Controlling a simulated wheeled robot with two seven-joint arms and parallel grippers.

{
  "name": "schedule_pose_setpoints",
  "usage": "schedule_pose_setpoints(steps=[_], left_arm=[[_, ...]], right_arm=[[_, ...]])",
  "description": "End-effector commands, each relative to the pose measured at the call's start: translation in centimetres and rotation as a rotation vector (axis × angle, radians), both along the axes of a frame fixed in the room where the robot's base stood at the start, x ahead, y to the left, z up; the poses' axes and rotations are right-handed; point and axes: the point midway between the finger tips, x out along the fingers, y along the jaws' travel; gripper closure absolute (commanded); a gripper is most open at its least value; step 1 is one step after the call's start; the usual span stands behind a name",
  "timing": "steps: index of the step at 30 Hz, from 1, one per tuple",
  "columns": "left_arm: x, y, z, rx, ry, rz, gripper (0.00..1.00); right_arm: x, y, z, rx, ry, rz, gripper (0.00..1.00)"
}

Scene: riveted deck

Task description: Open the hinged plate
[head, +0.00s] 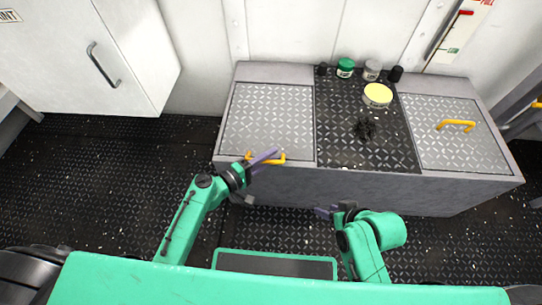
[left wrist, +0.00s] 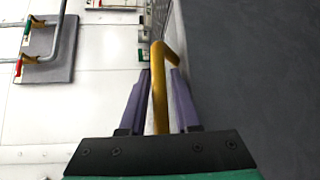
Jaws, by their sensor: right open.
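A grey diamond-tread plate (head: 268,118) lies flat in the left part of the bench top, with a yellow handle (head: 268,158) at its front edge. My left gripper (head: 264,159) is at this handle. In the left wrist view, the yellow handle (left wrist: 160,90) runs between the two purple fingers (left wrist: 160,85), with a narrow gap showing on each side, so the jaws look open around it. A similar plate (head: 452,140) with a yellow handle (head: 456,125) lies flat at the right. My right gripper (head: 328,212) is open and empty in front of the bench.
A white cabinet (head: 100,60) stands at left. A white wall rises behind the bench.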

Motion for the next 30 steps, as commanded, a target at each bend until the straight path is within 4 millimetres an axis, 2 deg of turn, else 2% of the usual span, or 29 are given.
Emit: schedule_pose_setpoints(steps=[9, 10, 12, 30], left_arm=[[0.63, -0.62, -0.11, 0.001, -0.001, 0.001, 0.69], [0.63, -0.62, -0.11, 0.001, -0.001, 0.001, 0.73], [0.61, -0.61, -0.12, 0.001, -0.001, 0.001, 1.0], [0.57, -0.57, -0.16, 0.002, 0.0, 0.001, 1.0]], right_arm=[[0.11, 0.2, -0.09, 0.006, -0.01, 0.001, 0.5], [0.1, 0.19, -0.1, 0.007, -0.01, 0.0, 0.5], [0.11, 0.19, -0.09, 0.007, -0.01, 0.0, 0.5], [0.13, 0.18, -0.07, 0.005, -0.01, 0.001, 0.5]])
